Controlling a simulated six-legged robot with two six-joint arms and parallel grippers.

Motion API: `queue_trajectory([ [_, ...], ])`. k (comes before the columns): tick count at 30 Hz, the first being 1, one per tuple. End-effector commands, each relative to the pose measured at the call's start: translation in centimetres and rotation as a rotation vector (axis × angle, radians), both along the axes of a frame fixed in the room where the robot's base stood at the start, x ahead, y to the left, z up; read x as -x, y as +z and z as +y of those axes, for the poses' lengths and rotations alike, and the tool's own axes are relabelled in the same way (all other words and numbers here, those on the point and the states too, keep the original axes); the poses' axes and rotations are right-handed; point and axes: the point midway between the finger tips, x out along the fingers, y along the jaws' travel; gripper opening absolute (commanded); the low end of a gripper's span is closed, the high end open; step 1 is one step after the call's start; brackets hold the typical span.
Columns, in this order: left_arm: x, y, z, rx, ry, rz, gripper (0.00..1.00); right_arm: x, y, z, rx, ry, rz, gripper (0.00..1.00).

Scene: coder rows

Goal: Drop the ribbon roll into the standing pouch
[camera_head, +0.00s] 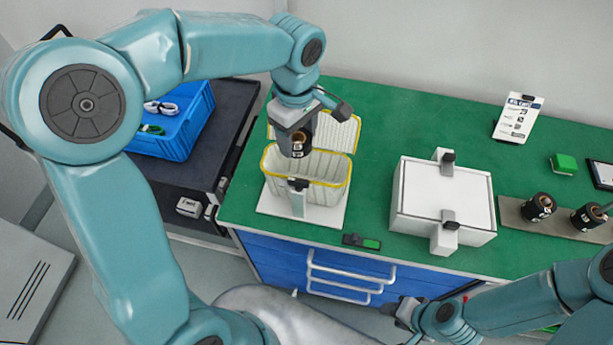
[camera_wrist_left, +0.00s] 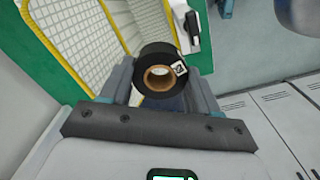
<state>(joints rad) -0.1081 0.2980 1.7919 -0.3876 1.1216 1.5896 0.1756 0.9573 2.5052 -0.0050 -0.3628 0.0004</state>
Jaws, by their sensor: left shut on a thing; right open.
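The ribbon roll (camera_head: 297,149) is black with a tan core. My left gripper (camera_head: 300,133) is shut on it and holds it above the pouch, near the rear of its opening. The roll (camera_wrist_left: 160,70) also shows between the fingers in the left wrist view. The standing pouch (camera_head: 328,194) is a cream, ribbed container with a yellow rim, upright on a white base plate, its flap raised at the back. Its ribbed inside (camera_wrist_left: 92,38) shows beyond the roll in the left wrist view. My right gripper (camera_head: 402,312) is open, low in front of the bench, partly seen.
A white box (camera_head: 440,190) with clamps stands right of the pouch on the green bench (camera_head: 400,125). Two more black rolls (camera_head: 538,207) (camera_head: 588,216) sit on a strip at the right. A blue crate (camera_head: 185,130) stands at the left.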

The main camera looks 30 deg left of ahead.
Motion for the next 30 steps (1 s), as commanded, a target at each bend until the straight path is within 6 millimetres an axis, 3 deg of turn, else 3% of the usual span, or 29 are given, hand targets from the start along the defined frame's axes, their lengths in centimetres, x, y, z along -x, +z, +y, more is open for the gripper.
queue_trajectory([
  [1,0.0,-1.3,0.0,0.0,0.0,0.001,0.3,0.0,-1.1,0.0,0.0,0.0,0.0,0.43],
  [6,-0.1,-3.1,-0.1,0.0,0.0,0.001,0.3,0.0,-2.5,0.0,0.0,-0.001,-0.001,0.43],
  [16,-0.3,-3.4,-0.1,0.0,0.0,0.0,0.3,0.0,-2.5,0.0,0.0,0.0,0.0,0.43],
  [17,-0.3,-3.4,-0.1,0.0,0.0,0.001,0.71,0.0,-2.5,0.0,0.0,0.0,-0.001,0.43],
  [18,-0.4,-3.4,-0.1,0.0,0.0,0.001,0.84,0.0,-2.5,0.0,0.0,0.0,-0.001,0.43],
  [19,-0.4,-3.4,-0.1,0.0,0.0,0.001,0.91,0.0,-2.5,0.0,0.0,-0.001,-0.001,0.43],
  [30,-0.4,-2.8,-0.1,0.0,0.0,0.0,0.91,0.0,-2.6,0.0,0.0,0.0,-0.001,0.43],
])
